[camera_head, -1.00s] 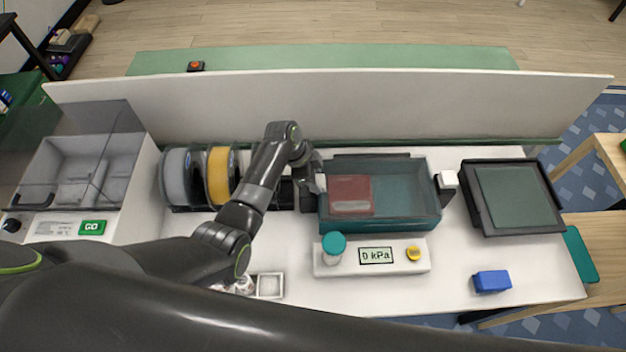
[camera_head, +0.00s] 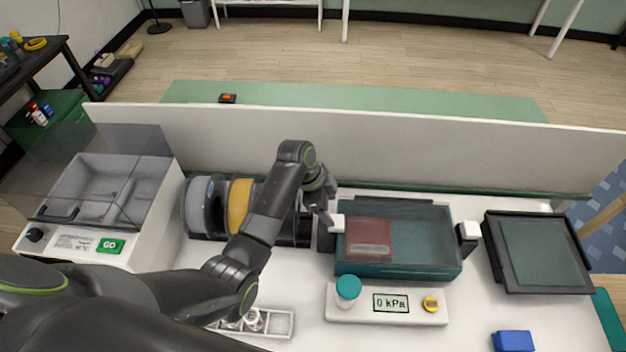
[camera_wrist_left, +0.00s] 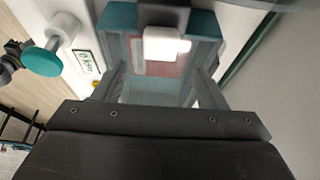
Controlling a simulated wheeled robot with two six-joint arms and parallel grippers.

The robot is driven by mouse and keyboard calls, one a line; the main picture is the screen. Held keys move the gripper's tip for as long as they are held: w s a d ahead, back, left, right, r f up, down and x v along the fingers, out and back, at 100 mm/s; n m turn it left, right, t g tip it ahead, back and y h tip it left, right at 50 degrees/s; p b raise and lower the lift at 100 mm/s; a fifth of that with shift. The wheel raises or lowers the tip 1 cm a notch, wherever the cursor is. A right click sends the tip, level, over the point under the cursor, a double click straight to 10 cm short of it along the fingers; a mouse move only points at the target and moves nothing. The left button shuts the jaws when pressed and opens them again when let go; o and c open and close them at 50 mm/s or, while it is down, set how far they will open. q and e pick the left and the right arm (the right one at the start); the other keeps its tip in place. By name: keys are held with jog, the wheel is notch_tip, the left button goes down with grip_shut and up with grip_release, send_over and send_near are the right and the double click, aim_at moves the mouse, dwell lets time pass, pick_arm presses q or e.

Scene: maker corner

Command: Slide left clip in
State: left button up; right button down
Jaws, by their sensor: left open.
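The teal box (camera_head: 440,262) with a clear top stands on the white bench, with a dark red block (camera_head: 369,239) inside. The left clip (camera_head: 338,222) is a white block on a black mount at the box's left side. It also shows in the left wrist view (camera_wrist_left: 165,43), straight ahead beyond the fingers. A matching right clip (camera_head: 467,232) is at the box's right side. My left gripper (camera_head: 327,204) is open and empty close by the left clip. Its two fingers (camera_wrist_left: 160,85) show apart in the left wrist view, and no contact with the clip is visible. My right gripper is out of view.
In front of the box is a gauge panel (camera_head: 390,318) with a teal knob (camera_head: 348,287). A black-framed panel (camera_head: 545,252) lies to the right, near a blue block (camera_head: 513,341). Spools (camera_head: 241,205) stand left of my gripper. A low wall (camera_head: 420,150) runs behind.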

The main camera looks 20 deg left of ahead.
pick_arm(q)
jog(key=b+v, duration=0.1)
jog(key=v, duration=1)
jog(key=shift+r+b, duration=0.2)
jog(key=shift+b, duration=0.15)
jog(key=shift+d, duration=0.1)
